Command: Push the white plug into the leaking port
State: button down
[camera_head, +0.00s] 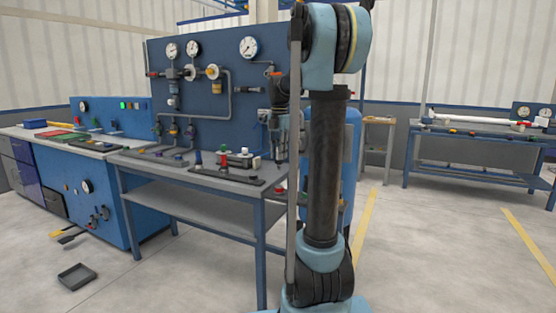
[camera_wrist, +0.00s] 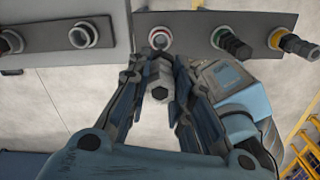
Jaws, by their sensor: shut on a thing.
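My gripper (camera_wrist: 160,72) is shut on a pale grey-white hexagonal plug (camera_wrist: 160,84) in the wrist view. The plug lines up closely with this port. I cannot tell whether they touch or whether the plug's tip is inside. No leak is clearly visible. In the head view, my arm stands in front of the right end of the bench, and the plug and port cannot be made out there.
In the head view, small parts stand on the bench (camera_head: 150,163) below a blue gauge panel (camera_head: 215,65).

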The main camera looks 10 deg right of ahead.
dwell(0.3)
jog(key=shift+r, duration=4)
jog(key=shift+s, duration=0.1)
